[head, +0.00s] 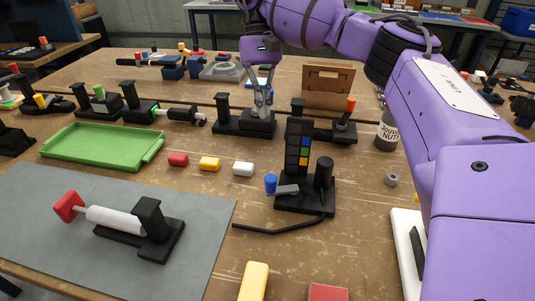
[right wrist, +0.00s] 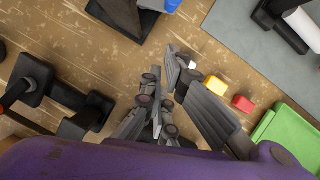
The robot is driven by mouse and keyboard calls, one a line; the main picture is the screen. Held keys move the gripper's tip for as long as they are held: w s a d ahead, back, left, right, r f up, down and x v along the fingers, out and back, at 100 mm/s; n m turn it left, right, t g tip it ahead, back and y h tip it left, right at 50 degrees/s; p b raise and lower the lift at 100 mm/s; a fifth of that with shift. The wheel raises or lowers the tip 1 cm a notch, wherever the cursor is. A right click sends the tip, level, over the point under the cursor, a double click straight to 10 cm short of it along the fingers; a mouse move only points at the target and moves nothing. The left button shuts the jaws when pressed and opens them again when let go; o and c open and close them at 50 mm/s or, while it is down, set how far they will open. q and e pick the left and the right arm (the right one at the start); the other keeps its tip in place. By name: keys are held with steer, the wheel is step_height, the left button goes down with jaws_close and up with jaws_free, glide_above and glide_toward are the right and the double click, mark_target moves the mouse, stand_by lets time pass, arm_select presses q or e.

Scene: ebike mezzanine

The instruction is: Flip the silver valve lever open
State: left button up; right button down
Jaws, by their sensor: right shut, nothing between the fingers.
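My right gripper (head: 262,108) points down, shut and empty, over a black fixture (head: 228,126) with a post at its left end and a dark grey block under the fingertips. I cannot tell whether they touch. In the right wrist view the gripper (right wrist: 150,118) shows at lower middle. A silver-grey lever (head: 287,189) with a blue end piece (head: 270,184) sticks out leftward, about level, from a black stand (head: 305,207), nearer than the gripper and apart from it. The blue end is partly cut off in the wrist view (right wrist: 172,5). My left gripper is not in view.
A black fixture with an orange-topped handle (head: 350,104) stands right of my gripper, near a dark bottle (head: 386,132). Red (head: 178,159), yellow (head: 209,163) and white (head: 243,169) blocks lie in front. A green tray (head: 105,143) is left.

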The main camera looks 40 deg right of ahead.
steer(key=b+x, duration=0.2)
steer(key=x, duration=0.7)
steer(key=shift+f, duration=0.3)
steer(key=s+a, duration=0.1)
steer(key=s+a+p, duration=0.1)
steer(key=s, duration=0.1)
steer(key=shift+s, duration=0.35)
steer(key=shift+a, duration=0.1)
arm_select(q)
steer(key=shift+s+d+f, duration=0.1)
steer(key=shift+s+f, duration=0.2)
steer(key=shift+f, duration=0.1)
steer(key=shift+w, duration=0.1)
arm_select(e)
steer(key=shift+s, duration=0.1)
